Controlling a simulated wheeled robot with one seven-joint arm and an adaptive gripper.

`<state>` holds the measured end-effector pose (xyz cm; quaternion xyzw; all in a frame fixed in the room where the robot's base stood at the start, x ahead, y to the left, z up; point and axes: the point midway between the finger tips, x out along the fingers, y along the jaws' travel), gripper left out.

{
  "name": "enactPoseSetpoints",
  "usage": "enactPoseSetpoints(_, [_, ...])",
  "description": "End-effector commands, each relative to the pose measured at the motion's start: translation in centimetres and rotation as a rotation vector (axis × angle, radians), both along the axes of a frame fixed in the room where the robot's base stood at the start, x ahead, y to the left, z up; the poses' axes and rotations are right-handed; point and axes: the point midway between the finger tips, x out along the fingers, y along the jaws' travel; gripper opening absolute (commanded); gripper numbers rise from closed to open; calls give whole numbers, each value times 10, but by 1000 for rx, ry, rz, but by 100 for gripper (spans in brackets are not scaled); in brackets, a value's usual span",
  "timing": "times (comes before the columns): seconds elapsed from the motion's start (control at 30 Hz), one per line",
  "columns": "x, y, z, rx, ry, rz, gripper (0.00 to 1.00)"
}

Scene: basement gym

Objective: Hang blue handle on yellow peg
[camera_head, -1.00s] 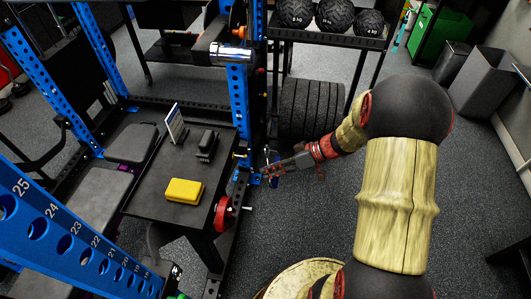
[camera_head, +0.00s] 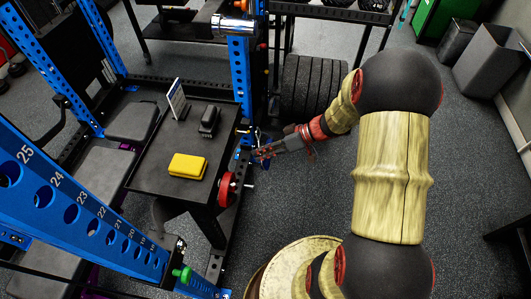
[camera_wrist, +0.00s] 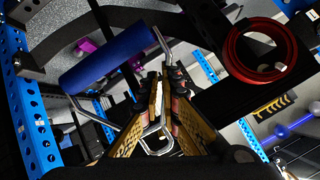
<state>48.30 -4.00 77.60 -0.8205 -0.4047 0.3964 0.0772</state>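My gripper (camera_head: 262,152) is beside the blue rack upright, right of the black tray. In the wrist view the blue handle (camera_wrist: 107,57) is a thick blue cylinder with a bent metal frame, held tilted just beyond my fingers (camera_wrist: 166,82). The fingers are close together with part of the metal frame between them, so my gripper appears shut on it. In the head view only a small dark-blue bit of the handle shows by the fingertips. A small yellowish peg (camera_head: 244,131) sticks out from the upright, just up and left of my gripper; the handle is apart from it.
A black tray (camera_head: 150,175) bears a yellow box (camera_head: 188,166), a dark object (camera_head: 209,121) and a small sign (camera_head: 177,99).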

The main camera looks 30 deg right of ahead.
Motion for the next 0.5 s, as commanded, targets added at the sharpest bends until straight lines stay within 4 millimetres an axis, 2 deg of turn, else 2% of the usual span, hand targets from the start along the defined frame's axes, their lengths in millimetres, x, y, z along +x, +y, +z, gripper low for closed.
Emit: enactPoseSetpoints(0.5, [17,23,-2,0,-1,0,0])
